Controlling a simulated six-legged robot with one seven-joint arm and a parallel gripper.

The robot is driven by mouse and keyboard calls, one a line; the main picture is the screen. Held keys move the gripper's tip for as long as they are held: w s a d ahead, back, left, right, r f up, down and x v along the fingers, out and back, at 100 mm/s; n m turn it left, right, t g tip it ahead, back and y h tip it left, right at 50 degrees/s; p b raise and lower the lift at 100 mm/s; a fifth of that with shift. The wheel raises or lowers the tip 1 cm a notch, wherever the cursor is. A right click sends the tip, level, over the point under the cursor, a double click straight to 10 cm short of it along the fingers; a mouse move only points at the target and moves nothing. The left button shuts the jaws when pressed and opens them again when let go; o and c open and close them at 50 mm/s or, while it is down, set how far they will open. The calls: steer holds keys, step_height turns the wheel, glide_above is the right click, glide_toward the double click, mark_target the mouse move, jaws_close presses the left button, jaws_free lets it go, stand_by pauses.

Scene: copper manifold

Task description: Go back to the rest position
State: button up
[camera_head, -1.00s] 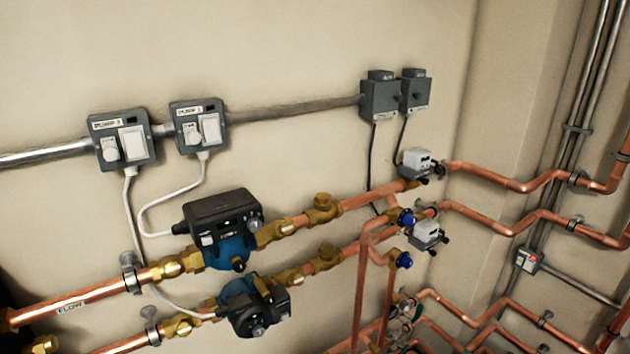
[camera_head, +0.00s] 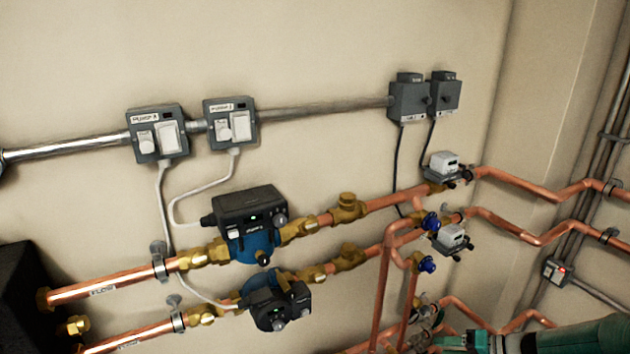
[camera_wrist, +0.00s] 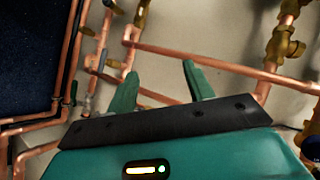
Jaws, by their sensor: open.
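My gripper (camera_wrist: 158,88) shows in the wrist view with its two green fingers spread apart and nothing between them. Copper pipes run behind the fingers. In the body camera view, part of my green arm (camera_head: 590,338) shows at the bottom right corner, and the fingertips cannot be made out there. No object is held.
Two blue pumps, an upper one (camera_head: 250,225) and a lower one (camera_head: 275,303), sit on copper pipes along the wall. Switch boxes (camera_head: 157,135) hang above on a grey conduit (camera_head: 320,110). Valves with blue handles (camera_head: 430,221) and white actuators (camera_head: 443,165) stand at centre right. The upper wall is bare.

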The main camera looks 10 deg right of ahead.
steer(key=s+a+r+n+g+h, duration=0.2)
steer(key=a+r+g+h, duration=0.1)
steer(key=a+r, duration=0.6)
steer(key=s+a+r+n+g+h, duration=0.2)
steer(key=a+r+g+h, duration=0.1)
steer(key=a+r, duration=0.6)
steer(key=s+a+r+t+h, duration=0.4)
steer(key=s+a+r, duration=0.5)
steer(key=s+r, duration=0.2)
steer(key=shift+s+r, duration=0.4)
steer(key=shift+s, duration=0.8)
steer(key=shift+d, duration=0.1)
